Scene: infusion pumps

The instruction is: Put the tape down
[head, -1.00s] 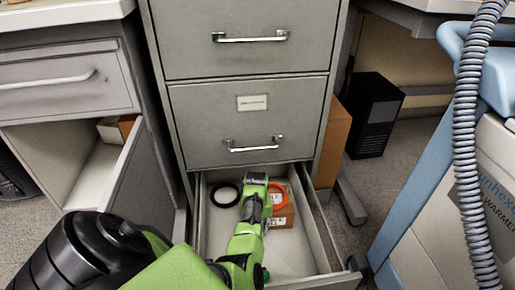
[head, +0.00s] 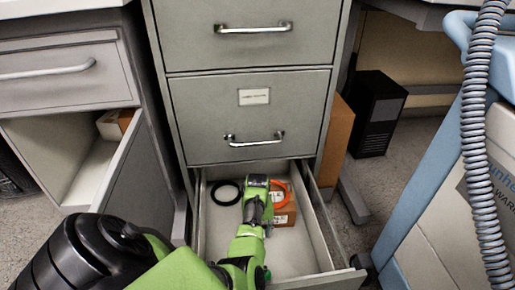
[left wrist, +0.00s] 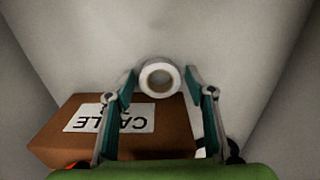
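A roll of white tape (left wrist: 159,77) shows in the left wrist view between the two fingertips of my left gripper (left wrist: 161,74). The tape is hidden behind the gripper there. I cannot tell whether the tape touches the drawer floor. My right gripper is not in view.
A brown box (head: 286,214), labelled in the left wrist view (left wrist: 165,140), lies in the drawer. A black ring (head: 225,193) and an orange ring (head: 286,190) are near it. Drawer walls are close on both sides. The drawer's front floor looks clear.

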